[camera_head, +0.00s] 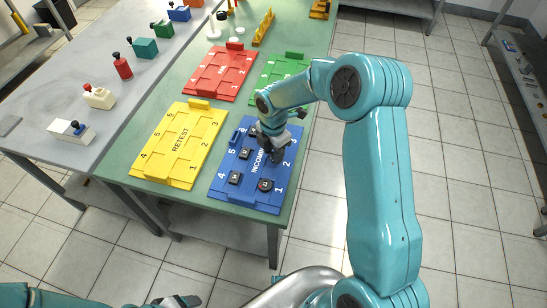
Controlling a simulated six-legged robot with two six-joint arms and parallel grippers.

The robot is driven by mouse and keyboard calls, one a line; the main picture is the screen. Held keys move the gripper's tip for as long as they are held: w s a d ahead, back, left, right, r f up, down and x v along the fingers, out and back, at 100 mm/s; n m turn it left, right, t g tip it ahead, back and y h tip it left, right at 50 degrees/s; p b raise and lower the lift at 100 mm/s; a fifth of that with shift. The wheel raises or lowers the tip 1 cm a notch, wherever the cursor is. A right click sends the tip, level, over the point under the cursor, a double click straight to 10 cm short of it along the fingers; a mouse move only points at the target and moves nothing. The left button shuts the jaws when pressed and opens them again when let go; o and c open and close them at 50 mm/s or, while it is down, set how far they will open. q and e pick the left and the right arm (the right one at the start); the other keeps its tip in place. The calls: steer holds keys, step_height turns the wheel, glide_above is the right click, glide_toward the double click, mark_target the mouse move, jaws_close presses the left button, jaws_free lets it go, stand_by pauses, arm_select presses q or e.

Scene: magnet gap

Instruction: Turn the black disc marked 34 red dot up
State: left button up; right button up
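The blue tray (226,189) marked INCOMING lies at the near end of the green table. On it sit several small black pieces. A round black disc (265,184) with a reddish mark lies near slot 1; its number is too small to read. Squarish black pieces lie near slot 4 (235,177) and slot 5 (245,154), and another (252,132) lies farther back. My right gripper (275,156) points down over the tray's middle, behind the round disc. Its fingers are too small to tell open or shut. My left gripper (180,300) shows partly at the bottom edge, away from the table.
A yellow RETEST tray (190,122) lies left of the blue one, with red (218,78) and green (272,72) trays behind. A grey bench (85,95) with several coloured blocks stands left. My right arm covers part of the tray's right back.

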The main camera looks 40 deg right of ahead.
steer(key=shift+r+p, duration=1.9)
steer(key=shift+r, duration=0.65)
